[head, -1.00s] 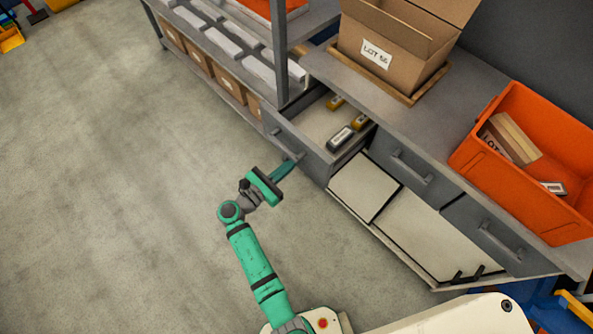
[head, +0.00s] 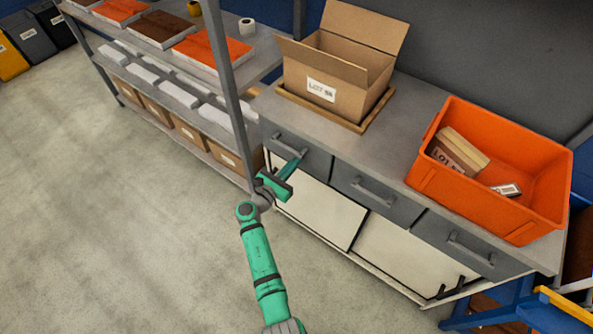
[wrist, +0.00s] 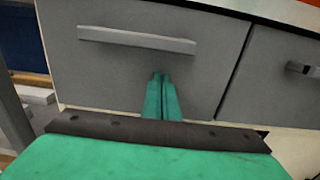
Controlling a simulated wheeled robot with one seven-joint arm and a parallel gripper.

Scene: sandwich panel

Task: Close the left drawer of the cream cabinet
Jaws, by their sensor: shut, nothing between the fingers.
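The cabinet (head: 318,212) has cream lower doors and a row of grey drawers under a grey top. Its left drawer (head: 316,160) is in line with the other drawer fronts, and no opening shows above it. In the wrist view the left drawer's front (wrist: 205,80) fills most of the picture, with its bar handle (wrist: 137,40) above my fingers. My gripper (head: 295,163) is shut and empty, its fingertips at the drawer front just below the handle. In the wrist view the shut fingers (wrist: 160,82) point at the front; whether they touch it I cannot tell.
An open cardboard box (head: 335,70) sits on a wooden tray on the cabinet top. An orange bin (head: 480,205) stands to its right. A shelf rack (head: 222,75) adjoins the cabinet on the left. The floor (head: 120,230) at left is clear.

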